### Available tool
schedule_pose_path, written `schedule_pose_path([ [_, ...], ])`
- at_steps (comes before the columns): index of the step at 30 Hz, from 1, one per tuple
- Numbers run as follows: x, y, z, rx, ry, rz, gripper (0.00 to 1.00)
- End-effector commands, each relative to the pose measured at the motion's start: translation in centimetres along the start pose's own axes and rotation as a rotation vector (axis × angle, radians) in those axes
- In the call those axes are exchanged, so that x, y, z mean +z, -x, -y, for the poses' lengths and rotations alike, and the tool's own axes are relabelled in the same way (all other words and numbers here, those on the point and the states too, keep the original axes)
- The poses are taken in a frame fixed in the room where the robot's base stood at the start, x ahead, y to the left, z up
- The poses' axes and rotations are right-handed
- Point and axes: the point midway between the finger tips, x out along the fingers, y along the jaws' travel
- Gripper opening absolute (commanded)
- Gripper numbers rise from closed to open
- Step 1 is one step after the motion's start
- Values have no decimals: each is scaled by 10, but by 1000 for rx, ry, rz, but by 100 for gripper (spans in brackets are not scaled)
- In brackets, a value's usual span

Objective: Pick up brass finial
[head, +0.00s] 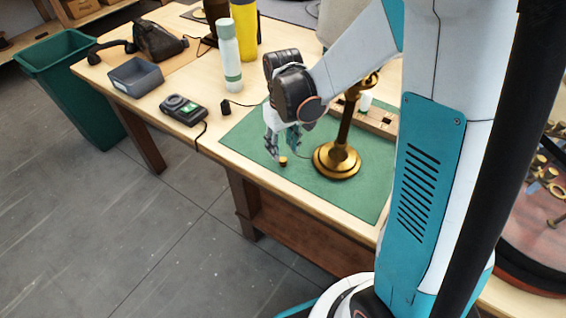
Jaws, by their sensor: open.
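A small brass finial (283,161) stands on the green mat (246,145) near the mat's front left edge. My gripper (278,154) points down at the mat with its fingers apart, just above and beside the finial. I cannot tell whether a finger touches it.
A wooden tray (378,120) lies behind the lamp. A meter (184,108), a grey bin (136,77), a white bottle (229,56) and a yellow bottle (244,30) stand to the left. A green waste bin (70,90) is on the floor.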

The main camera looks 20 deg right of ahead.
Motion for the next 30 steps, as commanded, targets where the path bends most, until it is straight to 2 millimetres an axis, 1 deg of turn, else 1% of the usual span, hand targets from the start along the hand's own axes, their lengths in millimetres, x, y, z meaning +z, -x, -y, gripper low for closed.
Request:
schedule_pose_path([
  [10, 1, -46, 0, 0, 0, 0, 43],
  [13, 1, -51, 0, 0, 0, 0, 43],
  [18, 1, -50, 0, 0, 0, 0, 43],
  [19, 1, -49, 0, 0, 0, 0, 41],
  [20, 1, -49, 0, 0, 0, 0, 34],
  [21, 1, -49, 0, 0, 0, 0, 25],
  [24, 1, -49, 0, 0, 0, 0, 4],
  [30, 1, -49, 0, 0, 0, 0, 4],
])
